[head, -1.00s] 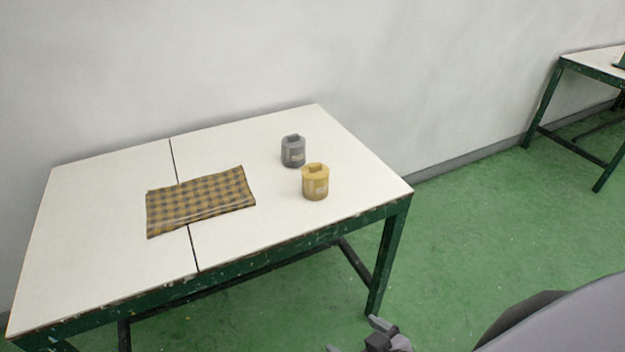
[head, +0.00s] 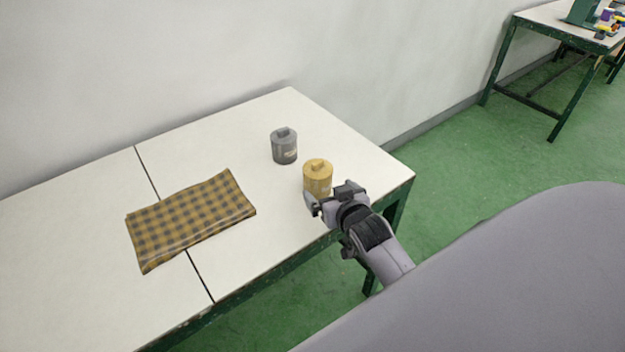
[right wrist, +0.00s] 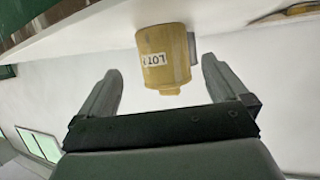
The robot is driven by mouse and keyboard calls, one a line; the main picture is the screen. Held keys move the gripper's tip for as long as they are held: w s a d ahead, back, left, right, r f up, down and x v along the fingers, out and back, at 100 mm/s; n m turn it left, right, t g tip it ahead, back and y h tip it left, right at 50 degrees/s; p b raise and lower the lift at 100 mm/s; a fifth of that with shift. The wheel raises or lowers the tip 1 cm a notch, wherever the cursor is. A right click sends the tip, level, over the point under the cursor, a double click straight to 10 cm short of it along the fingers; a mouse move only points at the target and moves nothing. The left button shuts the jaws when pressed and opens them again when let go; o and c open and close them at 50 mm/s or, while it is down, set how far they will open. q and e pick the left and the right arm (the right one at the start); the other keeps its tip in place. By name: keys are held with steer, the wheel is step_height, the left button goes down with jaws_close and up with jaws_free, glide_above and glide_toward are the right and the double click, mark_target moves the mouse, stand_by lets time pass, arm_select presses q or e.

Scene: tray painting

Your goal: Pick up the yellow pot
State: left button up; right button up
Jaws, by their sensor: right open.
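The yellow pot (head: 318,174) stands upright on the white table near its right front edge. My right gripper (head: 331,196) is just in front of the pot in the head view and hides part of its lower side. In the right wrist view the pot (right wrist: 163,58) appears upside down, with a "LOT" label, ahead of and between the two open fingers of the gripper (right wrist: 160,85). The jaws are open and empty, and I see no clear contact with the pot. My left gripper is not in view.
A grey pot (head: 284,146) stands behind and left of the yellow pot. A checkered cloth (head: 190,218) lies on the white table (head: 250,270) to the left. A second table (head: 540,16) with coloured items is at the far right. The back of the table is clear.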

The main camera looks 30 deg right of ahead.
steer(key=shift+w+d+f, duration=0.15)
steer(key=shift+w+f, duration=0.15)
steer(key=shift+w, duration=0.25)
steer(key=shift+a+x, duration=0.15)
steer(key=shift+x, duration=1.15)
steer(key=shift+a+x, duration=0.15)
steer(key=shift+x, duration=1.15)
steer(key=shift+f, duration=0.15)
steer(key=c, duration=1.3)
step_height(320, 180, up, 23)
steer(key=p, duration=0.3)
step_height(320, 180, up, 7)
glide_above(323, 188)
steer(key=w, duration=0.2)
steer(key=shift+s+d+b, duration=0.1)
steer(key=shift+d+b, duration=0.05)
steer(key=shift+b, duration=0.15)
